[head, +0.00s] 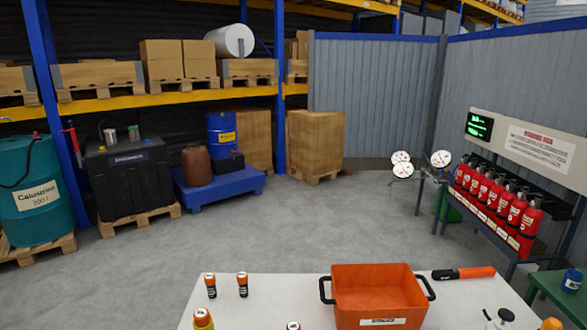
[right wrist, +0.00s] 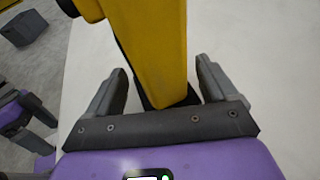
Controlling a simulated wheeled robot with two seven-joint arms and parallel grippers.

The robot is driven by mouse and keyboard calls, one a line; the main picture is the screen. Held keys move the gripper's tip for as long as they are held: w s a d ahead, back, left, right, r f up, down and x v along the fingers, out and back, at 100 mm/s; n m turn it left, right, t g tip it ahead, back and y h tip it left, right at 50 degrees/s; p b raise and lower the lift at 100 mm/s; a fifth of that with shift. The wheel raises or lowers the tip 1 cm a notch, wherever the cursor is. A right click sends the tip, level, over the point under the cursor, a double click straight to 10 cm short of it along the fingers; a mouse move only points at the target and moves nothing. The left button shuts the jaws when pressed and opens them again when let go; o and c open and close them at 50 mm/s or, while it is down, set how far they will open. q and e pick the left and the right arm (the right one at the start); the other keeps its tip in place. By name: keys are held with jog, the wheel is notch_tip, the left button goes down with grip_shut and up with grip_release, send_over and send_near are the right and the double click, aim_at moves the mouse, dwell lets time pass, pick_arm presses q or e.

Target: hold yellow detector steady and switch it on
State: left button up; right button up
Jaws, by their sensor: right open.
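In the right wrist view a long yellow body (right wrist: 155,45), which looks like the yellow detector, reaches from the top edge down between the fingers of my right gripper (right wrist: 162,78). The right gripper is open, one finger on each side, with gaps showing between fingers and yellow body. The detector's switch and face are not seen. Neither gripper shows in the head view.
The white table (head: 262,312) holds an orange bin (head: 375,295), a black and orange tool (head: 463,273) and small canisters (head: 242,285). Red extinguishers (head: 497,205) stand at right.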

jog(key=c, duration=1.2)
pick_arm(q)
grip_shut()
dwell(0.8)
